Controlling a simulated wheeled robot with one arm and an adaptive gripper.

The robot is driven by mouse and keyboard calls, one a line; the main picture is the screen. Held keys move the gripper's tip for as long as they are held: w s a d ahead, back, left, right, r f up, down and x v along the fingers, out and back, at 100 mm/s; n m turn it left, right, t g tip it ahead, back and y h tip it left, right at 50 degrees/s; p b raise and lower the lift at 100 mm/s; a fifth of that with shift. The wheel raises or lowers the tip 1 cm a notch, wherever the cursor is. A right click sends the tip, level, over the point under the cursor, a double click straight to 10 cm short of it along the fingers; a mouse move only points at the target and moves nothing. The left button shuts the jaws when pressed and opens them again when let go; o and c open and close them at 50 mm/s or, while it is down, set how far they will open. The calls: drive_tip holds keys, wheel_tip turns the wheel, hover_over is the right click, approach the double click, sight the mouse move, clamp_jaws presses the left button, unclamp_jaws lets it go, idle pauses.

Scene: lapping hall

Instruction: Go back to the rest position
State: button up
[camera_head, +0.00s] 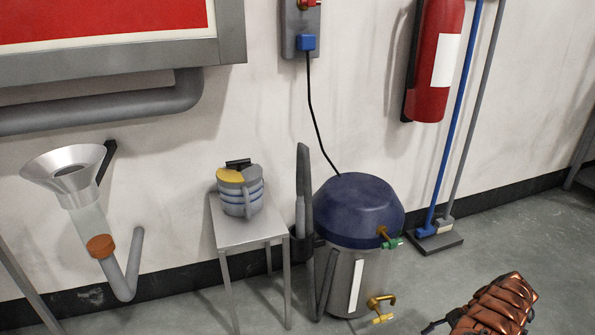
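The task line names no object.
A small grey stool (249,231) bears a ribbed grey-blue container (240,190). Right of it stands a blue-domed metal tank (357,210) with taps. A metal funnel (65,172) is at left. A broom (435,241) and extinguisher (434,60) are at right. A copper ribbed object (500,305), unclear, is lower right.

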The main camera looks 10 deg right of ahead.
drive_tip(key=w+a+r+n+p, duration=0.1)
drive_tip(key=w+a+r+p, duration=0.2)
drive_tip(key=r, duration=0.6)
drive_tip(key=w+a+r+n+p, duration=0.1)
drive_tip(key=w+a+r+p, duration=0.2)
drive_tip(key=r, duration=0.5)
drive_tip(key=w+a+r+n+p, duration=0.15)
drive_tip(key=a+r, duration=0.25)
drive_tip(key=r, duration=0.5)
drive_tip(key=s+a+r+n+g+h+p, duration=0.15)
drive_tip(key=a+r+p, duration=0.45)
drive_tip(key=r, duration=0.6)
drive_tip(key=s+a+r+n+g+h+p, duration=0.1)
drive_tip(key=s+a+r+n+p, duration=0.2)
drive_tip(key=a+r, duration=0.75)
drive_tip(key=s+a+r+n+h+p, duration=0.25)
drive_tip(key=s+r+p, duration=0.35)
drive_tip(key=r, duration=0.4)
drive_tip(key=s+a+r+n+h+p, duration=0.1)
drive_tip(key=s+a+r+p, duration=0.25)
drive_tip(key=s+r, duration=0.6)
drive_tip(key=s+r+n+h+p, duration=0.1)
drive_tip(key=s+r+h+p, duration=0.1)
drive_tip(key=s+r+p, duration=0.3)
drive_tip(key=s+r+n+t+h+p, duration=0.1)
drive_tip(key=s+r+p, duration=0.3)
drive_tip(key=s, duration=0.9)
drive_tip(key=shift+s+d+r+n+h+p, duration=0.2)
drive_tip(key=shift+d+r+n+h+p, duration=0.15)
drive_tip(key=shift+d+n+h+p, duration=0.15)
